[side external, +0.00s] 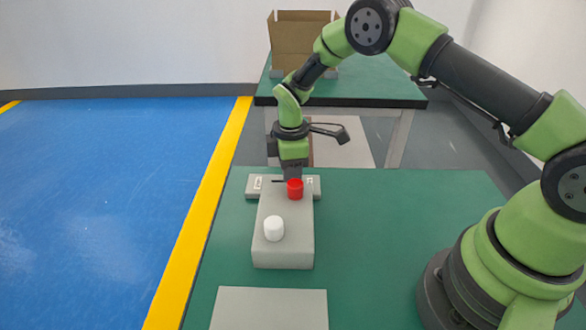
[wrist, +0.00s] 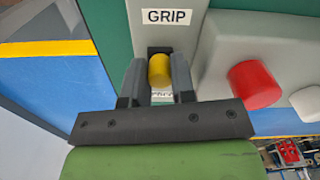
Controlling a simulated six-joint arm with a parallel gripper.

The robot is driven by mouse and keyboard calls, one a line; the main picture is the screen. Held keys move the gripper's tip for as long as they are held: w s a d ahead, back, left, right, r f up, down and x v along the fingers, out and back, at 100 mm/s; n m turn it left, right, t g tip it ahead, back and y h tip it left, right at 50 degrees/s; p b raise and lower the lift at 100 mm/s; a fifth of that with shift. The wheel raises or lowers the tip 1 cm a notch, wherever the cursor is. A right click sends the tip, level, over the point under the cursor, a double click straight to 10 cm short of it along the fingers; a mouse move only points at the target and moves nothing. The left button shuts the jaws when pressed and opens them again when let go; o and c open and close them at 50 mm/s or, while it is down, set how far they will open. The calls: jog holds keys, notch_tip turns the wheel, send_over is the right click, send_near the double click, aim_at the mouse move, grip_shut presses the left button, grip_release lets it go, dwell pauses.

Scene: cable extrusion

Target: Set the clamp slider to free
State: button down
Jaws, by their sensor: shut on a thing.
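The clamp slider is a grey block (wrist: 195,12) with a dark slot and a yellow knob (wrist: 159,70). In the wrist view, a GRIP label (wrist: 167,16) lies beyond the slot's top end. A second label (wrist: 162,95) shows below the knob, mostly hidden, so I cannot read it. My gripper (wrist: 158,82) is shut on the yellow knob, one finger on each side. In the side view, my gripper (side external: 293,176) points down at the slider block (side external: 267,189), and the knob is hidden there.
A grey box (side external: 284,256) stands right in front of the slider, with a red knob (side external: 295,189) close to my gripper and a white knob (side external: 274,228). A grey plate (side external: 268,310) lies nearer the camera. The green table (side external: 400,215) is clear to the right.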

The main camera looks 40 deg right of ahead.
jog(key=shift+w+a, duration=1.45)
jog(key=shift+w, duration=0.05)
jog(key=c, duration=1.2)
grip_release()
jog(key=shift+r, duration=0.1)
notch_tip(320, 180, up, 10)
jog(key=shift+f, duration=0.1)
